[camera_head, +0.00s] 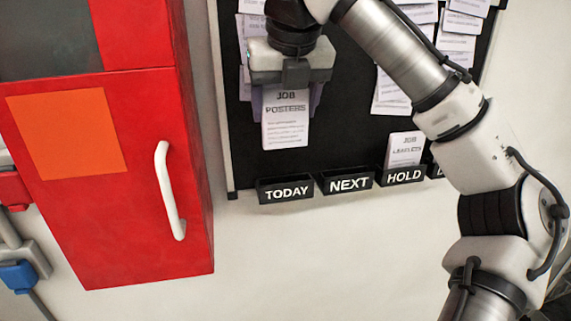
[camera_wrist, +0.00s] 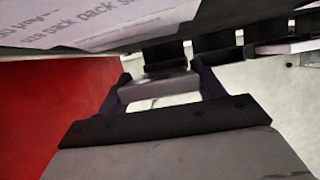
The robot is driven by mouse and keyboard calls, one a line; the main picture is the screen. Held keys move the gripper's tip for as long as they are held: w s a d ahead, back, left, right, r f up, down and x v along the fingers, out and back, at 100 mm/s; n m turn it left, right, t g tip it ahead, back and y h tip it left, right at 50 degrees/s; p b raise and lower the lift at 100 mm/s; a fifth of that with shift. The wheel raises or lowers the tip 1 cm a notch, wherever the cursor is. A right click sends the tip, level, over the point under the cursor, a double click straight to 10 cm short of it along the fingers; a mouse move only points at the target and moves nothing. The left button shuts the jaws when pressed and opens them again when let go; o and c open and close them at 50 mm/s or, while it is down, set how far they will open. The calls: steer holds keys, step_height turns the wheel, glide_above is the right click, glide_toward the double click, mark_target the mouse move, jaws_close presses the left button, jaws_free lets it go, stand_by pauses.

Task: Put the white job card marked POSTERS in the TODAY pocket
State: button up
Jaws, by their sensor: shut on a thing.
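The white job card marked POSTERS (camera_head: 286,130) hangs upright from my gripper (camera_head: 287,98), which is shut on its upper part. In the head view the card's lower edge shows above the black TODAY pocket (camera_head: 286,189), with a strip of dark board between them. No card shows in the TODAY pocket. In the wrist view my gripper's two dark purple fingers (camera_wrist: 160,88) have a pale piece between them, likely the card seen along its edge.
The NEXT pocket (camera_head: 347,182) is right of TODAY. The HOLD pocket (camera_head: 403,175) has a white card (camera_head: 404,148) in it. Other cards (camera_head: 457,48) are pinned higher on the black board (camera_head: 345,140). A red cabinet (camera_head: 150,220) with a white handle stands at left.

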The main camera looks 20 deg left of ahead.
mark_target(286, 147)
step_height(286, 147, down, 10)
steer(key=shift+r, duration=0.25)
steer(key=shift+f, duration=0.1)
steer(key=o, duration=1)
steer(key=shift+f, duration=0.1)
steer(key=v, duration=1.2)
